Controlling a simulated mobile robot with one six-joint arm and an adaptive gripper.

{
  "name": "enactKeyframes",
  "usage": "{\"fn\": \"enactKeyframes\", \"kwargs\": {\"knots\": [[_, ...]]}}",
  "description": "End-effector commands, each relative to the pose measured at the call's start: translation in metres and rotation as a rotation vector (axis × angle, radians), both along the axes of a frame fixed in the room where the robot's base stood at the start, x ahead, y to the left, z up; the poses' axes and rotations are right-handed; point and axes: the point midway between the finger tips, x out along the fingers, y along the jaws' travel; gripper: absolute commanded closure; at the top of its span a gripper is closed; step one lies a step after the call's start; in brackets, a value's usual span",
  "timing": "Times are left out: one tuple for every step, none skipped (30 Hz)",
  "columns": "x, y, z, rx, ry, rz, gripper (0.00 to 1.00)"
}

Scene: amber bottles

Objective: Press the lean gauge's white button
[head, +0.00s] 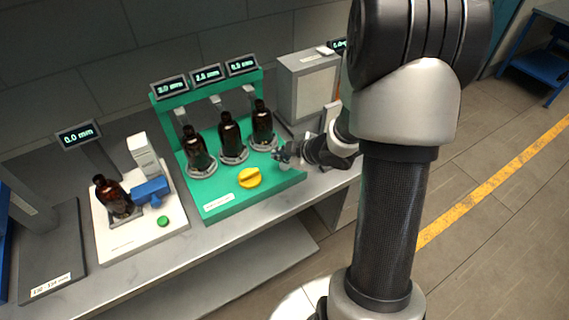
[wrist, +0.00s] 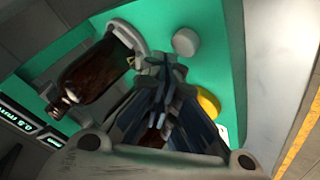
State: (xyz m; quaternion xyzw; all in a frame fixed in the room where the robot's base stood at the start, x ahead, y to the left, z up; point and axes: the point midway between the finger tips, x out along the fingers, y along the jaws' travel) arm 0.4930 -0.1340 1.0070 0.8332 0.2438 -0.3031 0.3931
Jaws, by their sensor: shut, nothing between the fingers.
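The green gauge stand (head: 220,205) holds three amber bottles (head: 232,138) in a row, each on a round grey seat under a small display. A yellow knob (head: 249,178) sits on its front deck. The round white button (wrist: 186,42) is on the green deck in the wrist view, just beyond my fingertips and slightly to their right. My gripper (head: 279,154) is shut and empty, low over the right end of the deck. Fingertips and button look apart in the wrist view (wrist: 163,64); the exact height gap cannot be told. In the head view the button is largely hidden by my gripper.
One amber bottle (wrist: 90,75) stands close left of my fingers in the wrist view; the yellow knob (wrist: 208,102) is to their right. A white device (head: 130,232) with a bottle and green button stands at left. A grey box (head: 308,88) stands behind my wrist.

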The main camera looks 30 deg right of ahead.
Motion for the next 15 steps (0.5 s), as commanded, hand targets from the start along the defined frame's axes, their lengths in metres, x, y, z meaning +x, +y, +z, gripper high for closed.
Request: {"fn": "enactKeyframes", "kwargs": {"knots": [[0.0,0.0,0.0,0.0,0.0,0.0,1.0],[0.0,0.0,0.0,0.0,0.0,0.0,1.0],[0.0,0.0,0.0,0.0,0.0,0.0,1.0],[0.0,0.0001,-0.0003,0.0,0.0,0.0,1.0],[0.0,0.0,-0.0008,0.0,0.0,0.0,1.0],[0.0,0.0,-0.0017,0.0,0.0,0.0,1.0],[0.0,0.0,-0.0027,0.0,0.0,0.0,1.0],[-0.0001,0.0,-0.004,0.0,0.0,0.0,1.0],[0.0,0.0001,-0.0056,0.0,0.0,0.0,1.0],[0.0,0.0001,-0.0068,0.0,0.0,0.0,1.0],[0.0,0.0,-0.0079,0.0,0.0,0.0,1.0],[0.0,0.0,-0.0089,0.0,0.0,0.0,1.0],[0.0,0.0,-0.0093,0.0,0.0,0.0,1.0],[0.0,0.0,-0.0093,0.0,0.0,0.0,1.0],[0.0,0.0,-0.0091,0.0,0.0,0.0,1.0]]}}
